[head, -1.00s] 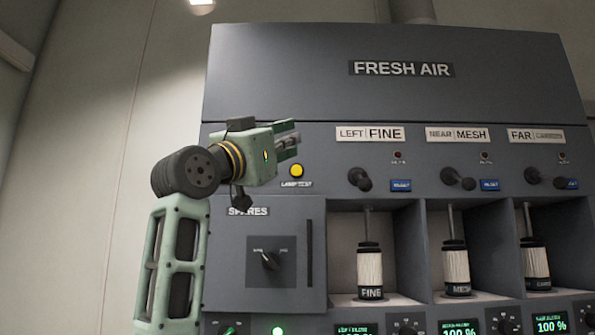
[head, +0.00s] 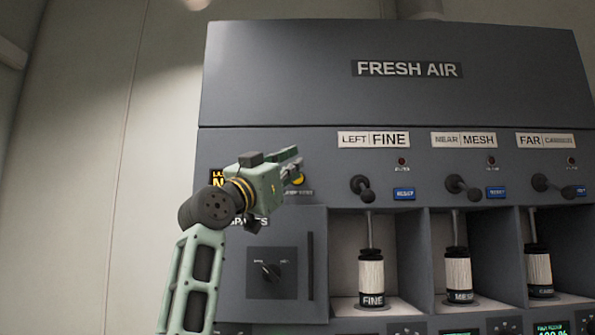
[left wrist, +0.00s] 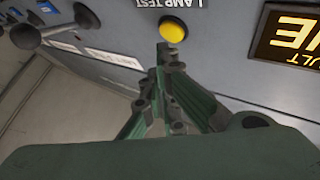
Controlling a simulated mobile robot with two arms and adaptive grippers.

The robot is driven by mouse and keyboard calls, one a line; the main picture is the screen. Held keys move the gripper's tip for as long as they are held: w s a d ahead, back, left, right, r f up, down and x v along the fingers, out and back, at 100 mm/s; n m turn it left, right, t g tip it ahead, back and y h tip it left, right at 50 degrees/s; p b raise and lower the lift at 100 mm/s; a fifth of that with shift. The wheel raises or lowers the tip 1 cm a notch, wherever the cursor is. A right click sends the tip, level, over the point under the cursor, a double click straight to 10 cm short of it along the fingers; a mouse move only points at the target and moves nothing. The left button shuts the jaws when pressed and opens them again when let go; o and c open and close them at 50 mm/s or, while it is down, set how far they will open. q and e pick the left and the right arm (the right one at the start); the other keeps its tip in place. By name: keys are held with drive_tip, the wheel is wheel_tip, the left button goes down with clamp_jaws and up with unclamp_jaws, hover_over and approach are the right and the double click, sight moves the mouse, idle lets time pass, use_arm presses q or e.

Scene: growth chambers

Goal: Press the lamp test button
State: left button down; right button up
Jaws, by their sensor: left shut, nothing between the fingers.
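The lamp test button is a round yellow button (head: 299,179) on the grey FRESH AIR panel, left of the LEFT FINE lever. In the head view my left gripper (head: 297,163) partly covers it and its label. In the left wrist view the yellow button (left wrist: 173,29) shows whole, with the LAMP TEST label above it, upside down. My left gripper (left wrist: 168,60) is shut and empty, its fingertips close to the button. Whether they touch it I cannot tell; a small gap seems to show in the wrist view. My right gripper is not in view.
Levers such as the LEFT FINE lever (head: 361,187) and blue reset buttons (head: 404,193) lie to the right. An amber display (left wrist: 290,35) is beside the button. The SPARES door (head: 287,222) is below. Open bays hold filter cylinders (head: 371,277).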

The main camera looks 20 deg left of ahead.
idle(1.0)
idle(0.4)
use_arm(q)
drive_tip(key=shift+w+a+p, duration=0.15)
drive_tip(key=shift+w+p, duration=0.3)
drive_tip(key=shift+p, duration=0.05)
